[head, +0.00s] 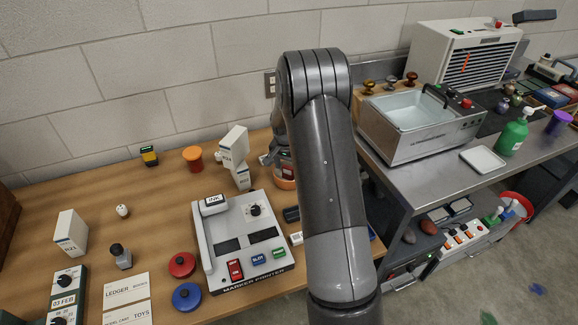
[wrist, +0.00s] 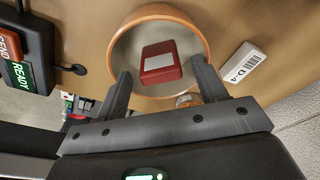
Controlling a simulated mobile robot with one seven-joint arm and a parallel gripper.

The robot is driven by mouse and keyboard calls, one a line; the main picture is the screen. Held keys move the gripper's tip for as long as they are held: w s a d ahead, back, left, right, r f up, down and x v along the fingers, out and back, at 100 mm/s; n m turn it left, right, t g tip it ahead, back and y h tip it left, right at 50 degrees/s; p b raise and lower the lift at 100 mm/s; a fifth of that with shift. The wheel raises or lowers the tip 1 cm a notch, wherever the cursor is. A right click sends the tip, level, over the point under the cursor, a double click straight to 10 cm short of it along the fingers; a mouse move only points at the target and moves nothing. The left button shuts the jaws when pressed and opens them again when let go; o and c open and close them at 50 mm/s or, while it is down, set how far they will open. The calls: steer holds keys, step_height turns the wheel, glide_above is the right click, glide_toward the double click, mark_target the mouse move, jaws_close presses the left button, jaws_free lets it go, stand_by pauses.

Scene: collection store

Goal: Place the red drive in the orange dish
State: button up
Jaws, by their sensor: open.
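The orange dish (wrist: 203,33) is round with a pale inside and shows in the wrist view just beyond my fingertips. The red drive (wrist: 152,74), a small block with a light label, lies within the dish's rim. My gripper (wrist: 164,70) is open, with one finger on each side of the drive and visible gaps between. In the head view the dish (head: 284,183) stands on the wooden table, partly hidden by my arm. My gripper (head: 270,152) is over its left side there.
A marker printer (head: 243,240) stands left of the dish. A white tag marked D-4 (wrist: 243,62) lies beside the dish. A metal bench with a basin (head: 408,110) is to the right.

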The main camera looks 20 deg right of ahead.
mark_target(289, 167)
steer(key=shift+r, duration=3.5)
steer(key=shift+r, duration=0.15)
steer(key=s+a+r+n+t, duration=0.15)
steer(key=s+a+r, duration=0.25)
steer(key=s+r, duration=0.45)
steer(key=s+a+r+n+t, duration=0.1)
steer(key=s+a+r+n, duration=0.25)
steer(key=s+r, duration=0.5)
steer(key=s+a+r+n+t, duration=0.1)
steer(key=s+a+r+n, duration=0.1)
steer(key=s, duration=0.7)
steer(key=s+a+r+n+t+y, duration=0.1)
steer(key=s+a+r+n, duration=0.1)
steer(key=s, duration=0.8)
steer(key=shift+a+r, duration=0.45)
steer(key=shift+a, duration=0.4)
steer(key=shift+s, duration=0.1)
